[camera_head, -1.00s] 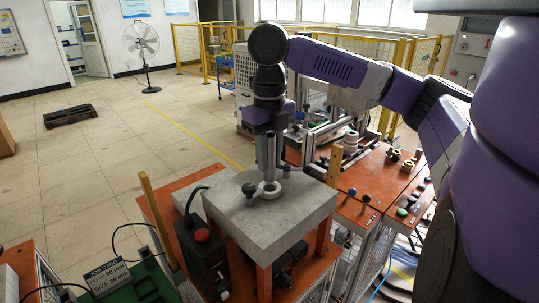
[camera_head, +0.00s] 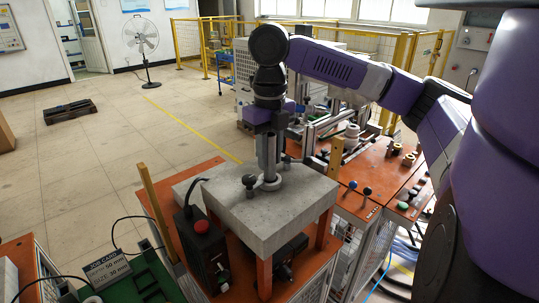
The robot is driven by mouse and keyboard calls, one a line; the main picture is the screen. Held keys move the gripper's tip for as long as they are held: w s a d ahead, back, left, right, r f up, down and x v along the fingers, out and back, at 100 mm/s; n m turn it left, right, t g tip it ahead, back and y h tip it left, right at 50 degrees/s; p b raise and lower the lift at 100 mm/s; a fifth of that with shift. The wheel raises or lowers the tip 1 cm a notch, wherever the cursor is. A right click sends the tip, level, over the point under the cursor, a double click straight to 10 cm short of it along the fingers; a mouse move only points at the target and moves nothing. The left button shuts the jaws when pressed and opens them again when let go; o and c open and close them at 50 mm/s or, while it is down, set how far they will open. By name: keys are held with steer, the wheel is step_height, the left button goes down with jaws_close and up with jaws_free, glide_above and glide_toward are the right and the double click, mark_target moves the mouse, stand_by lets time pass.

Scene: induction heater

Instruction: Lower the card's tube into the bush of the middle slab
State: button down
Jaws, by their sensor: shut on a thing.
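My gripper (camera_head: 269,130) points down above the grey slab (camera_head: 250,222) and is shut on an upright metal tube (camera_head: 267,155). The tube's lower end meets a ring-shaped bush (camera_head: 268,184) on the slab's top. I cannot tell how deep the tube sits in it, as its end is hidden. A small dark knob-like piece (camera_head: 249,185) stands on the slab left of the bush. The job card (camera_head: 107,268) at lower left reads a 50 mm figure and a size of 30 mm.
A black box with a red button (camera_head: 202,227) stands in front of the slab's left side. A yellow post (camera_head: 155,215) rises further left. An orange bench (camera_head: 375,180) with knobs and rings lies to the right. Open tiled floor lies behind left.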

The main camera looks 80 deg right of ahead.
mark_target(270, 138)
steer(key=shift+f+b, duration=0.95)
steer(key=shift+f, duration=0.7)
steer(key=c, duration=1.1)
jaws_free()
steer(key=shift+o, duration=0.2)
steer(key=shift+r, duration=0.1)
step_height(270, 138, up, 8)
steer(key=shift+f, duration=0.15)
